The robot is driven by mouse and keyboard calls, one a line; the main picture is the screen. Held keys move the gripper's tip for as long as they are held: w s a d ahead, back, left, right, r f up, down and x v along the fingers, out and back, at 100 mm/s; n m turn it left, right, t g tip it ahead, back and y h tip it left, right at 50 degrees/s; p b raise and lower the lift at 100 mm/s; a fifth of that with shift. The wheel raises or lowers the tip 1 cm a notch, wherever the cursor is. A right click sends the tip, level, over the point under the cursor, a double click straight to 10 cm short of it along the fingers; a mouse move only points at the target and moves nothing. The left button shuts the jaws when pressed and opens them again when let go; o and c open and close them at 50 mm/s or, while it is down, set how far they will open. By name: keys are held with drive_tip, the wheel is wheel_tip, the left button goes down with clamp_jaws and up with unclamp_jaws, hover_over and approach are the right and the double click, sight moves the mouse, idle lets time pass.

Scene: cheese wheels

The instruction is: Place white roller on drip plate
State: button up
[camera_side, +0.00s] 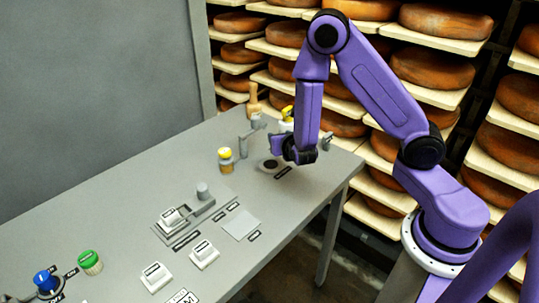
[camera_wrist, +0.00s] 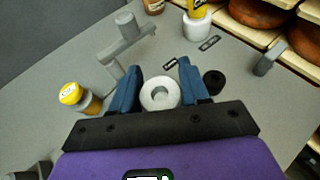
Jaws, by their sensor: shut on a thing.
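My gripper (camera_side: 291,157) hangs low over the far right part of the table. In the wrist view its blue fingers (camera_wrist: 162,72) are shut on the white roller (camera_wrist: 160,94), a white ring with a grey hole. In the side view the roller is hidden by the gripper. A flat, pale square plate (camera_side: 240,225) lies nearer, left of the gripper, with a label beside it. The labels are too small to read, so I cannot tell which is the drip plate.
A yellow-topped jar (camera_side: 226,158) and a grey post with an arm (camera_side: 250,138) stand near the gripper. A white cup with a yellow tool (camera_side: 287,118) is behind. A grey fixture (camera_side: 190,215) and white blocks (camera_side: 204,254) stand nearer. Cheese shelves are behind.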

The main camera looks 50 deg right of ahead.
hover_over(270, 162)
wheel_tip(270, 162, down, 6)
drive_tip(key=shift+w+d+r, duration=0.1)
drive_tip(key=shift+f, duration=1.6)
drive_tip(key=shift+f, duration=0.15)
drive_tip(key=o, duration=1)
drive_tip(key=shift+o, duration=0.2)
